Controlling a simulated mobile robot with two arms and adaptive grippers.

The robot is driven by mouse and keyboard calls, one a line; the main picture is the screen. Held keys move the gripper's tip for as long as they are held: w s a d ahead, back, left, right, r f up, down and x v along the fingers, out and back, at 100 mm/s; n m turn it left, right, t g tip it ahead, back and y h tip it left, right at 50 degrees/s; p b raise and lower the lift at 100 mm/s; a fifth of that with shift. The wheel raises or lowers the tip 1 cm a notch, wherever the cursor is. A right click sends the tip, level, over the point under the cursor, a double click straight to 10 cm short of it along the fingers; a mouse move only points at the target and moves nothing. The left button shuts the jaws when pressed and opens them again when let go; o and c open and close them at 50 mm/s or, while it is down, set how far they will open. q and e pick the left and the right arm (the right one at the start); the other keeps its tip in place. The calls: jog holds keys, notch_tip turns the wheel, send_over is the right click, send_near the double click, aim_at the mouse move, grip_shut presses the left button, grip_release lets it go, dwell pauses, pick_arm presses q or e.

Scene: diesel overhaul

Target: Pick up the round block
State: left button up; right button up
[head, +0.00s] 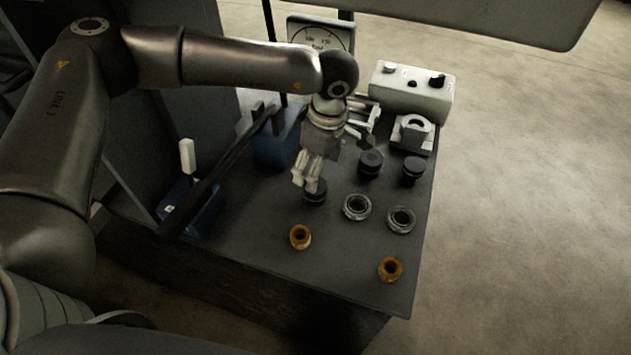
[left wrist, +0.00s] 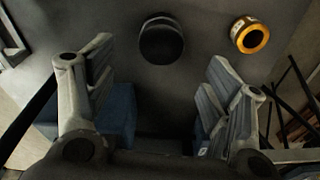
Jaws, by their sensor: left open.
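Several black round blocks stand on the dark table in the head view: one (head: 316,194) partly hidden behind my left gripper's near finger, one (head: 371,163) right of it and one (head: 411,170) farther right. I cannot tell which is meant. My left gripper (head: 336,150) is open and empty above the table, its fingers spread wide. In the left wrist view, one black round block (left wrist: 161,41) lies ahead of the open fingers (left wrist: 160,95), apart from both. My right gripper is in neither view.
Two grey rings (head: 357,207) and two brass rings (head: 300,237) sit toward the table's front. A grey bearing block (head: 411,134) and a white control box (head: 412,92) stand behind. Blue bins (head: 277,148) stand at left, with a dial gauge (head: 320,36) beyond.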

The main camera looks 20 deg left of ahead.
aim_at(319, 198)
pick_arm(q)
jog(key=shift+s+f, duration=0.2)
jog(key=shift+f, duration=0.9)
jog(key=shift+a+f, duration=0.1)
jog(key=shift+f, duration=0.25)
jog(key=shift+w+f+p, duration=0.15)
jog(key=shift+f+p, duration=0.15)
jog(key=shift+p, duration=0.1)
notch_tip(319, 198, down, 4)
jog(key=shift+a+r+p, duration=0.15)
jog(key=shift+r+p, duration=0.05)
jog(key=shift+p, duration=0.45)
jog(key=shift+f, duration=0.35)
jog(key=shift+w+f, duration=0.1)
jog(key=shift+f, duration=0.15)
jog(key=c, duration=0.9)
jog(key=shift+r, duration=0.1)
jog(key=shift+c, duration=1)
jog(key=shift+w, duration=0.1)
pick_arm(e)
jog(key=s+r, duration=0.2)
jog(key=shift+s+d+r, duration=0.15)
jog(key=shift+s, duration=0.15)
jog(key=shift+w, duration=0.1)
